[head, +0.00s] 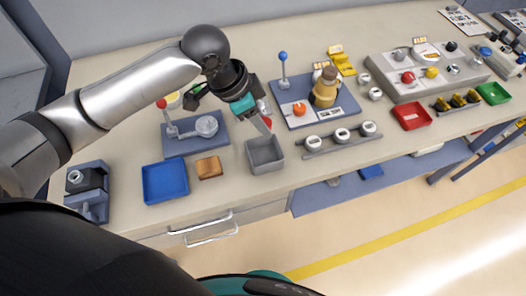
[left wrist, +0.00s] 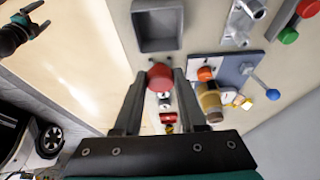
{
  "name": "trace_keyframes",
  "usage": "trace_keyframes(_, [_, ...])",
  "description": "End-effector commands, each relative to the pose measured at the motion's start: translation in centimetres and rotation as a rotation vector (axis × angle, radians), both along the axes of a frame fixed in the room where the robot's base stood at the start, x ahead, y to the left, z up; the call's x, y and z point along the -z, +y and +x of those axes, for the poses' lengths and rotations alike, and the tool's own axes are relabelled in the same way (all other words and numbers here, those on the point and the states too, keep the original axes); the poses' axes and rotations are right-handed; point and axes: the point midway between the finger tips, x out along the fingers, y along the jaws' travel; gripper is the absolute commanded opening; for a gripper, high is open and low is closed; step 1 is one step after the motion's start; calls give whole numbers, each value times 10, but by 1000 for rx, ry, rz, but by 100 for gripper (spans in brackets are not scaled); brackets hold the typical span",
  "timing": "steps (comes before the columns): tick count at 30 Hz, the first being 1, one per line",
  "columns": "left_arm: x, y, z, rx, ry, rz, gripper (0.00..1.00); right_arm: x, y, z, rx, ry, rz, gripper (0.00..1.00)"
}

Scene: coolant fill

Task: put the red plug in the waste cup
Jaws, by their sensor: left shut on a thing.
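My left gripper (head: 265,124) points down and is shut on the red plug (head: 267,122). In the left wrist view the round red plug (left wrist: 160,76) sits between the two fingertips of the left gripper (left wrist: 160,80). The grey square waste cup (head: 265,167) stands open near the table's front edge. The plug shows just above the cup's far rim in the head view. In the left wrist view the waste cup (left wrist: 158,44) lies just beyond the plug. My right gripper (left wrist: 38,18) shows at the left wrist view's upper left, fingers apart and empty.
A blue tray (head: 165,181) and a brown block (head: 209,167) lie left of the cup. A blue plate with a red-knobbed lever (head: 180,147) stands behind them. A rack of white-topped round parts (head: 342,137) is to the right, before a blue board (head: 292,123) with a tan jug (head: 325,92).

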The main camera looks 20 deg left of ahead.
Motion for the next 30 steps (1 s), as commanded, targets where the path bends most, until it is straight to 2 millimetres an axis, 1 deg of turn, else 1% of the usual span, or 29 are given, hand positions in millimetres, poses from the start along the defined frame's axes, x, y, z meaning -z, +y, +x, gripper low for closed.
trace_keyframes(1, [18,0,-2,0,5,0,5,4,1,-1,0,1,2,89])
trace_keyframes(3, [36,0,-1,0,5,-1,5,8,1,-1,0,1,2,89])
trace_keyframes(6, [58,0,-1,-2,3,-1,5,11,1,0,0,0,2,89])
trace_keyframes(9, [73,0,0,-1,1,1,5,13,1,1,-1,-1,1,89])
trace_keyframes(16, [89,0,0,0,1,-1,5,16,-2,3,-2,-4,-2,89])
trace_keyframes(21, [115,0,0,-1,1,-1,5,21,-4,4,-4,-5,-5,89])
trace_keyframes(23, [122,0,0,-1,0,0,5,23,-5,4,-3,-5,-6,89])
trace_keyframes(25, [125,0,0,1,-2,0,5,23,-5,4,-3,-5,-6,89])
trace_keyframes(30, [123,0,0,1,-2,-1,5,22,-5,4,-2,-5,-6,89])
